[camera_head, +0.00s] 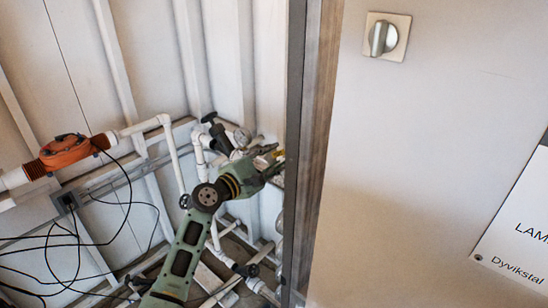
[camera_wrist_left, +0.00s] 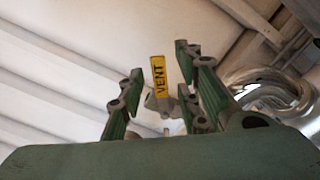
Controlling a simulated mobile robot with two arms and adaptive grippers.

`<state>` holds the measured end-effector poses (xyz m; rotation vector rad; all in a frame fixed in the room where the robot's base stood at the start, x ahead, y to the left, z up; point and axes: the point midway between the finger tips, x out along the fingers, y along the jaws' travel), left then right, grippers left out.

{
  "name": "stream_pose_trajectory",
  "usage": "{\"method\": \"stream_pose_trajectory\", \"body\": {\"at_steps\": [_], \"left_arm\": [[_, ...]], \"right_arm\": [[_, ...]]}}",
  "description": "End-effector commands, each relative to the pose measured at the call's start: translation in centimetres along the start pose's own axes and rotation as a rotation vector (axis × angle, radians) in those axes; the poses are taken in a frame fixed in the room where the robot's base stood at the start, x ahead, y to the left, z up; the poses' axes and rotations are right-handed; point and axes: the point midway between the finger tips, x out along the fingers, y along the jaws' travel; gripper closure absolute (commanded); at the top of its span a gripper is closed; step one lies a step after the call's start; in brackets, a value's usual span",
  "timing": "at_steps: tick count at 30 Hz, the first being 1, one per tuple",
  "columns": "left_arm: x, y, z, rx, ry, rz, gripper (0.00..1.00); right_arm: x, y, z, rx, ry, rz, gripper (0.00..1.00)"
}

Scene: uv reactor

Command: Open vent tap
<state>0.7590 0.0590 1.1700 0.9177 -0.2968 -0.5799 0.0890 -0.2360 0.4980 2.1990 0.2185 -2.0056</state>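A yellow tag (camera_wrist_left: 158,76) reading VENT shows in the left wrist view, attached to a small grey fitting (camera_wrist_left: 160,103) that looks like the vent tap. My left gripper (camera_wrist_left: 160,62) is open, with one finger on each side of the tag in the picture. I cannot tell whether the fingers touch the tap. In the head view, my left gripper (camera_head: 271,160) reaches into the white pipework near the dark panel edge. The tap is not clearly visible there. My right gripper is not in view.
A dark-edged cabinet wall (camera_head: 300,150) stands close right of the gripper. A black-handled valve (camera_head: 218,134) and a gauge (camera_head: 242,137) are just left of it. An orange pipe unit (camera_head: 66,151) and loose black cables (camera_head: 75,240) are farther left. A shiny curved pipe (camera_wrist_left: 270,90) is near the fingers.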

Motion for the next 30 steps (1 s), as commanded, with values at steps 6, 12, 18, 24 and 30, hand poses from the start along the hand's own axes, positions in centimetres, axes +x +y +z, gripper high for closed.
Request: {"method": "stream_pose_trajectory", "body": {"at_steps": [6, 12, 18, 24, 30], "left_arm": [[0.0, 0.0, 0.0, 0.001, 0.000, 0.001, 0.68], [-1.3, 0.0, -0.1, 0.000, 0.000, 0.000, 0.68], [-5.3, -0.1, -0.1, 0.003, 0.002, 0.000, 0.68], [-9.3, -0.1, -0.1, 0.002, 0.002, 0.000, 0.68], [-11.6, 0.0, -0.1, 0.000, 0.001, 0.000, 0.68]], "right_arm": [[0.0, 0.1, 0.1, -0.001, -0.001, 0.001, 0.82], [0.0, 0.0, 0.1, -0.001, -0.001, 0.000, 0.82], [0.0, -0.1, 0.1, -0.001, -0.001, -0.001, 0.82], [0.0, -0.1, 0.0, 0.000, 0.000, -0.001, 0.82], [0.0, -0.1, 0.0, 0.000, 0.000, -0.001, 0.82]]}}
